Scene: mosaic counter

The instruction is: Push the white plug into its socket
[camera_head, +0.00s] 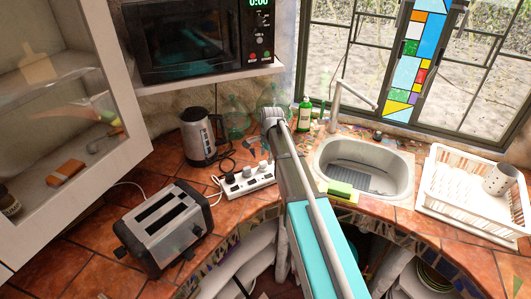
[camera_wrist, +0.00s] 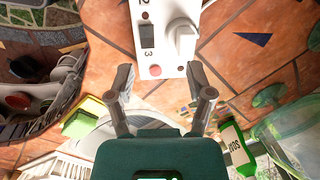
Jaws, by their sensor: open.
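The white power strip (camera_head: 243,188) lies on the tiled counter between the toaster and the sink, with white and black plugs on it. A white plug (camera_wrist: 182,38) stands on this part of the strip. I cannot tell how deep it sits in its socket. My gripper (camera_wrist: 158,79) is open and empty, with its fingertips apart from the plug and on the near side of the strip. In the head view my arm hides part of the area and the fingers are not clear.
A kettle (camera_head: 200,137) and toaster (camera_head: 164,227) stand left of the strip. A sponge (camera_head: 341,189) lies by the sink (camera_head: 366,171). A soap bottle (camera_head: 305,114) stands behind. A dish rack (camera_head: 466,213) is at right. The microwave (camera_head: 195,42) shelf overhangs the back.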

